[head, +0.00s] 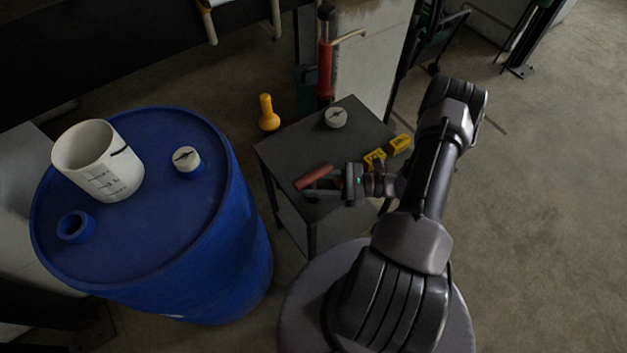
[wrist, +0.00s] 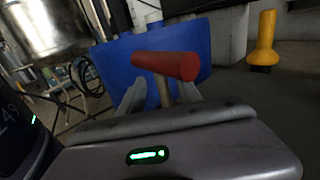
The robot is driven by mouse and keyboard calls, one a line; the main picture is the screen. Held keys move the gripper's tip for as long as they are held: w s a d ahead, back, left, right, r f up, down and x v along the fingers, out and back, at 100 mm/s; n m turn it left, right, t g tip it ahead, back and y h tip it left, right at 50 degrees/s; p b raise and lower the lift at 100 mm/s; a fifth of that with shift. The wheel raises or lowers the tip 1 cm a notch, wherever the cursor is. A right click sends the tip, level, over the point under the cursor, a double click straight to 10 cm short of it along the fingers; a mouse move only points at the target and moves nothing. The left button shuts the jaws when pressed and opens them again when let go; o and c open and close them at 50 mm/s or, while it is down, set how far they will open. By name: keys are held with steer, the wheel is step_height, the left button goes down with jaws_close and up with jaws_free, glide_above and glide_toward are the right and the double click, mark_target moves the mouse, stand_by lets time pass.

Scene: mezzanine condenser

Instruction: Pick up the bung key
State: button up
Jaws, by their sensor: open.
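The bung key appears to be the tool with a red cross handle (head: 313,177) at the front left of the small grey table (head: 352,107). In the wrist view, its red handle (wrist: 165,66) lies crosswise above a pale shaft. My gripper (head: 320,191) is open and low over the table, pointing left. In the wrist view, my gripper (wrist: 160,94) has one finger on either side of the shaft, below the handle. I cannot tell whether the fingers touch it. The shaft's lower end is hidden behind my gripper body.
A blue drum (head: 150,230) stands left of the table, bearing a white cup (head: 98,160) and a round cap (head: 187,159). A similar cap (head: 336,117) and yellow items (head: 375,158) are on the table. A yellow object (head: 268,113) stands on the floor behind.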

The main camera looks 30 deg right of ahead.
mark_target(303, 183)
steer(key=x, duration=0.3)
steer(key=shift+w+f, duration=0.15)
steer(key=shift+w, duration=0.1)
jaws_close()
